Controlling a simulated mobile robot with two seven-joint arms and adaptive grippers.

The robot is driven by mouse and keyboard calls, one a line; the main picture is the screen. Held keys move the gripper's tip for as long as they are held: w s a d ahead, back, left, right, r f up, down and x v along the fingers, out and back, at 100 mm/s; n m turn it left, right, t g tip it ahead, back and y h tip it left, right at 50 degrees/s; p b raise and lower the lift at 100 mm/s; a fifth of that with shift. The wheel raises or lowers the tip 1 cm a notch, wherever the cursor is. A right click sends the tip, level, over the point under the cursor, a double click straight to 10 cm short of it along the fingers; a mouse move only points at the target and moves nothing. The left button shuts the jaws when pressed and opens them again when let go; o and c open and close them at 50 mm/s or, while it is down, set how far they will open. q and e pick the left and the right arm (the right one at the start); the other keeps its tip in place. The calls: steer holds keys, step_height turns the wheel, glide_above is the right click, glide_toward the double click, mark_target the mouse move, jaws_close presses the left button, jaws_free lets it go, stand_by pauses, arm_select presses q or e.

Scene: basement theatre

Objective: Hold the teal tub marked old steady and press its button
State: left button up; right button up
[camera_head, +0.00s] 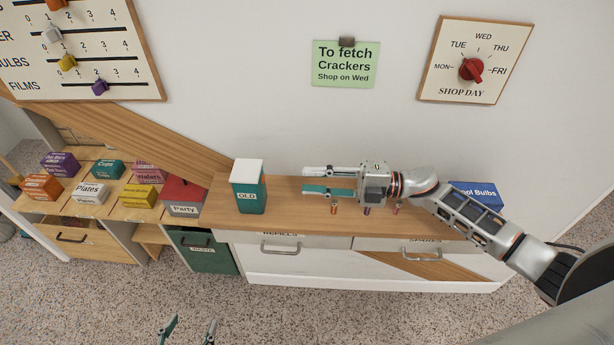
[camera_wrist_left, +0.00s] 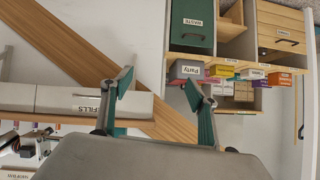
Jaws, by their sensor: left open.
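The teal tub (camera_head: 251,197) with a white top and the label OLD stands upright on the wooden counter. No separate button can be made out on it. My right gripper (camera_head: 304,180) is level to the right of the tub, its fingers pointing left at it, open and empty with a gap between fingertips and tub. My left gripper (camera_head: 192,328) shows only its fingertips at the bottom edge of the head view, low over the floor and well short of the counter. In the left wrist view (camera_wrist_left: 158,88) its fingers are spread and empty. I cannot pick out the tub there.
The counter (camera_head: 290,222) has small capped items (camera_head: 333,209) below my right gripper and a blue bulb box (camera_head: 478,192) at right. A Party box (camera_head: 183,197) sits left of the tub, above a green waste bin (camera_head: 205,252). Labelled boxes fill the left shelf.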

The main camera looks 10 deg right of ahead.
arm_select(q)
steer(key=n+t+h, duration=0.4)
steer(key=n+t, duration=0.2)
steer(key=n, duration=2)
glide_toward(248, 201)
step_height(248, 201, down, 2)
steer(key=w+n, duration=0.1)
steer(key=n, duration=0.2)
steer(key=w+d+r+n, duration=0.1)
steer(key=n, duration=0.3)
steer(key=w+d+r+n+y, duration=0.1)
steer(key=n, duration=0.2)
steer(key=shift+w+r, duration=0.1)
steer(key=shift+w, duration=0.25)
steer(key=shift+w+d+n, duration=0.1)
steer(key=shift+w+n, duration=0.15)
steer(key=shift+n, duration=0.15)
steer(key=x, duration=0.7)
steer(key=shift+w, duration=0.15)
